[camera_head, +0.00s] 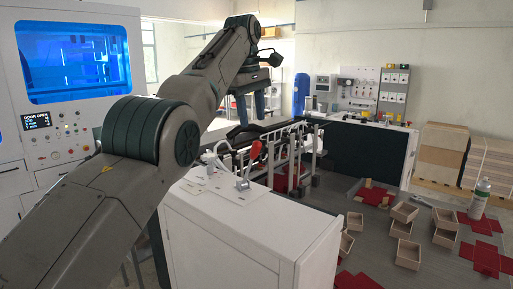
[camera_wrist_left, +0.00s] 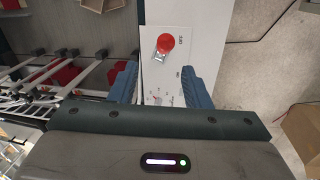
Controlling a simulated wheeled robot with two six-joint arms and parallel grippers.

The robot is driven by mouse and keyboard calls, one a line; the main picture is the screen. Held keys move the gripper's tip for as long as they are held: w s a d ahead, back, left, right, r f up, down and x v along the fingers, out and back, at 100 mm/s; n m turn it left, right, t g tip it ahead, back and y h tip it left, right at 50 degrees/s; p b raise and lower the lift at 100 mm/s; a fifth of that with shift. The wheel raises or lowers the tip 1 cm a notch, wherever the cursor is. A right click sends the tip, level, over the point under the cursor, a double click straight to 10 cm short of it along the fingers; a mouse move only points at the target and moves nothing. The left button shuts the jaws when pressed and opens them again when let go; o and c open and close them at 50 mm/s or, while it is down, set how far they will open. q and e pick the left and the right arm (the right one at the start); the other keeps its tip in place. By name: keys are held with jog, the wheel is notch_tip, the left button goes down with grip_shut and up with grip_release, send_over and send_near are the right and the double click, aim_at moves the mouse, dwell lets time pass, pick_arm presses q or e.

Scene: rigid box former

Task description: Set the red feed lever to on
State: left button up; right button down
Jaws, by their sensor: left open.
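The red feed lever (camera_head: 255,151) stands on top of a white cabinet (camera_head: 240,235), its red handle tilted up from a small metal base. In the left wrist view the round red knob (camera_wrist_left: 167,42) lies beside the OFF marking, with the ON marking nearer the gripper. My left gripper (camera_head: 251,112) points down above and beyond the lever in the head view. Its blue fingers are apart and empty, and nothing touches the lever. In the left wrist view the knob is ahead of the gap between the fingers (camera_wrist_left: 160,78). My right gripper is not in view.
A conveyor frame with metal rails (camera_head: 290,150) runs behind the cabinet. A white curved fitting (camera_head: 213,155) stands left of the lever. A machine with a blue window (camera_head: 75,62) is at left.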

aim_at(255, 141)
pick_arm(q)
jog(key=f+b, duration=0.1)
jog(key=f, duration=0.2)
jog(key=f+b, duration=0.2)
jog(key=f, duration=0.1)
jog(key=d+f+b, duration=0.1)
jog(key=f+b, duration=0.1)
jog(key=f, duration=0.1)
jog(key=shift+w+f, duration=0.15)
jog(key=shift+w, duration=0.25)
jog(key=shift+s+a, duration=0.1)
jog(key=shift+s, duration=0.35)
jog(key=shift+w, duration=0.2)
jog(key=c, duration=0.5)
grip_shut()
